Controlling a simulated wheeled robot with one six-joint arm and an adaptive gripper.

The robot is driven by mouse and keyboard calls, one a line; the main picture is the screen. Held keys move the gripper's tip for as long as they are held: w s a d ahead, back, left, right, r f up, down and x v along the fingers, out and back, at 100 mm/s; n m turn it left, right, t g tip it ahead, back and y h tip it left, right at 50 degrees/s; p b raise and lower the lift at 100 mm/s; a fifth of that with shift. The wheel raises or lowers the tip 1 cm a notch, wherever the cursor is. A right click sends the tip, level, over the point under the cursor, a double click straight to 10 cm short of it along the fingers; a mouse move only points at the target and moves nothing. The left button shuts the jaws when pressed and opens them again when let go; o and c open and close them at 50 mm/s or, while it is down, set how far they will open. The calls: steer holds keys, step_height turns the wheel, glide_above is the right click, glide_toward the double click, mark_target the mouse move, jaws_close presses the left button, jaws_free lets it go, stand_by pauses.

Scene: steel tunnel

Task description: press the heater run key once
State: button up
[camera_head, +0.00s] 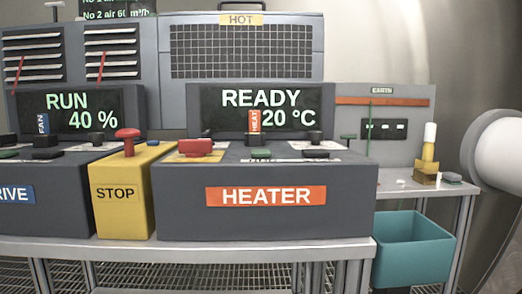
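The dark grey heater console (180,205) stands on the bench with an orange HEATER label (266,195) on its front. Its screen (310,97) reads READY and 20 °C. On its top are a raised red key (195,147), a green key (261,154) and a black key (316,153). The small key labels are seen too flat to read, so I cannot tell for sure which is the run key. An orange HEAT tag (254,121) stands upright behind the keys. My gripper is not in view.
A yellow STOP box (126,210) with a red mushroom button (127,141) stands directly left of the heater console. The drive console (50,190), reading RUN 40 %, is further left. A teal bin (412,250) is at the lower right. A white rounded body (500,148) juts in at right.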

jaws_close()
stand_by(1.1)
